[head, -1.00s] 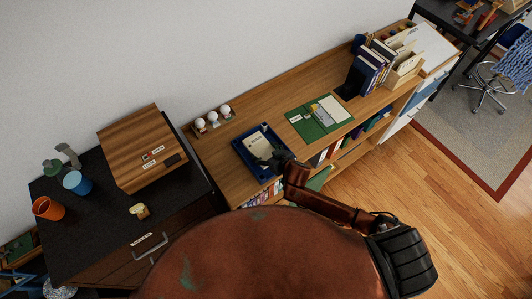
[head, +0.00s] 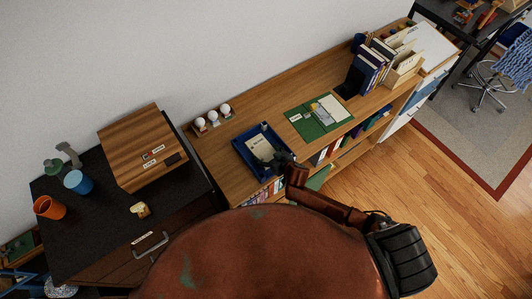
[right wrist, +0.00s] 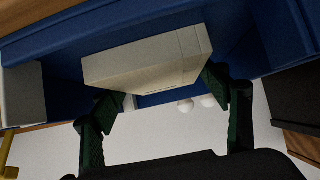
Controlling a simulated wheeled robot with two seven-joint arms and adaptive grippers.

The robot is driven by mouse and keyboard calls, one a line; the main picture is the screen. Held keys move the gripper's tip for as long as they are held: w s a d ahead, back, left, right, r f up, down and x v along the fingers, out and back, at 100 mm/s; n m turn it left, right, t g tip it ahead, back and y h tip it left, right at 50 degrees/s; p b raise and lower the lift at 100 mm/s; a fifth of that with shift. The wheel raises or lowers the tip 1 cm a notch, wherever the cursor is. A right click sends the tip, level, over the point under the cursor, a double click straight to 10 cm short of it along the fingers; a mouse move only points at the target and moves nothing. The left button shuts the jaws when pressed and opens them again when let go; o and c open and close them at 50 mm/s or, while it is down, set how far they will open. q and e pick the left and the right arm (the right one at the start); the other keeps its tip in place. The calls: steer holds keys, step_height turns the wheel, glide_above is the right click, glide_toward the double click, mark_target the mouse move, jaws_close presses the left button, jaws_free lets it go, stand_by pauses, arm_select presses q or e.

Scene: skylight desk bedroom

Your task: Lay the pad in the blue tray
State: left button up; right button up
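The cream pad (head: 260,146) lies inside the blue tray (head: 241,150) on the wooden shelf top. My right gripper (head: 281,160) is at the tray's front right side, beside the pad, and partly hides that corner. In the right wrist view, the pad (right wrist: 150,60) is just beyond the fingertips, with the tray's blue wall (right wrist: 245,45) around it. The fingers of my right gripper (right wrist: 165,100) are spread well apart with a gap between them. Whether a fingertip still touches the pad is hard to tell. My left gripper is out of view.
A small pale item (head: 263,126) sits at the tray's back corner. White balls on a stand (head: 213,118) are behind the tray. A green folder (head: 319,117) lies to its right, then upright books (head: 370,68). A dark cabinet (head: 100,220) stands left.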

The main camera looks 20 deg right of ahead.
steer(key=o, duration=0.4)
steer(key=shift+r, duration=0.1)
steer(key=shift+r, duration=0.2)
steer(key=v, duration=1.2)
steer(key=shift+f, duration=0.1)
steer(key=shift+c, duration=0.6)
